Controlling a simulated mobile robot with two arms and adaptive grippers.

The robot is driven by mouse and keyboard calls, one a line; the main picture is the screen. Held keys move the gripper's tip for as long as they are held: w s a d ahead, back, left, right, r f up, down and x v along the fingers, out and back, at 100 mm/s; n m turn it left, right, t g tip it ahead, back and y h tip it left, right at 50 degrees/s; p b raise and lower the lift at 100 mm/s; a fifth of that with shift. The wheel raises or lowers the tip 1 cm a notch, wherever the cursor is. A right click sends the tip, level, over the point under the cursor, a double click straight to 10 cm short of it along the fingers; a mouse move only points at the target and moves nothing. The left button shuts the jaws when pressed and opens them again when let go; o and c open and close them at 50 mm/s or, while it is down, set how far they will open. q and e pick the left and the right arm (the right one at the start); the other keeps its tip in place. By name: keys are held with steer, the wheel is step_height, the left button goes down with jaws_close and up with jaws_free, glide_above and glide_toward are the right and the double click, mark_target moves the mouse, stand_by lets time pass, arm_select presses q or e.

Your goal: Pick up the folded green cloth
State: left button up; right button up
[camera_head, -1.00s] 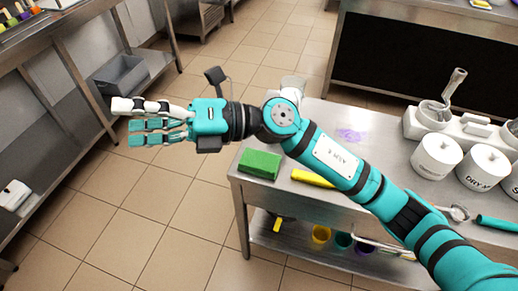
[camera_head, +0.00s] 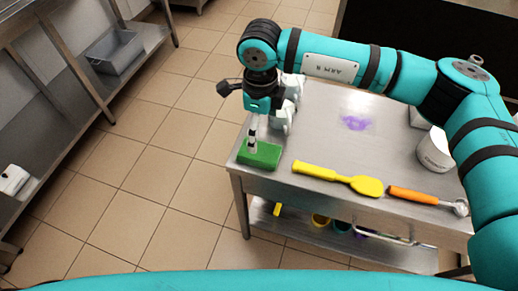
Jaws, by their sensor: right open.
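The folded green cloth (camera_head: 263,157) lies as a thick flat block on the near left corner of the steel table (camera_head: 330,140). My right gripper (camera_head: 254,138) points down from above, and its fingertips are over the back left part of the cloth. It is open, and nothing is held in it. Whether the fingertips touch the cloth is hard to tell. The hand hides a little of the cloth's far edge. My left gripper is out of view.
A yellow spatula (camera_head: 338,178) and an orange-handled scoop (camera_head: 425,199) lie right of the cloth. A purple stain (camera_head: 355,123) and a white canister (camera_head: 434,152) are farther back. A lower shelf holds cups. Open tiled floor lies to the left.

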glide_above(259, 150)
step_height(259, 150, down, 4)
steer(key=shift+w+d+f, duration=0.1)
steer(key=shift+f, duration=0.1)
steer(key=shift+f+p, duration=0.25)
steer(key=shift+p, duration=0.15)
step_height(259, 150, down, 5)
steer(key=shift+r+p, duration=0.1)
steer(key=shift+p, duration=0.6)
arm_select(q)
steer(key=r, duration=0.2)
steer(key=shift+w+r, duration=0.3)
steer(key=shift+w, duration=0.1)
arm_select(e)
steer(key=c, duration=1.3)
